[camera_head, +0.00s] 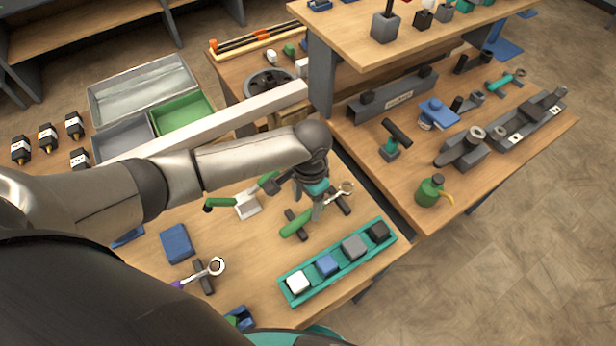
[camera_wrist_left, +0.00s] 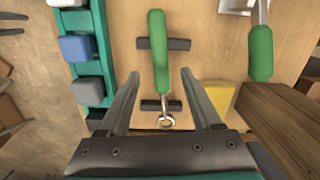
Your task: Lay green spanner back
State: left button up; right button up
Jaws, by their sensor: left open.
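The green spanner (camera_head: 294,226) lies across two short dark rests on the near bench, its silver ring end (camera_head: 346,187) towards the upper right. In the left wrist view the green handle (camera_wrist_left: 158,45) crosses one dark rest (camera_wrist_left: 180,44). The ring lies just past the other rest (camera_wrist_left: 150,105). My left gripper (camera_head: 316,212) is over the spanner. In the wrist view its fingers (camera_wrist_left: 160,74) are open, one on each side of the spanner, with gaps between them and it. My right gripper is not in view.
A teal tray (camera_head: 291,299) with several coloured blocks stands close in front of the spanner. A purple-handled spanner (camera_head: 216,266) lies nearer, beside a blue box (camera_head: 176,243).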

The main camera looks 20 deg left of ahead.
pick_arm(q)
notch_tip(320, 180, up, 11)
jog(key=p, duration=0.1)
jog(key=shift+w+d, duration=0.15)
jog(key=shift+w, duration=0.1)
jog(key=shift+f, duration=0.1)
dwell(0.3)
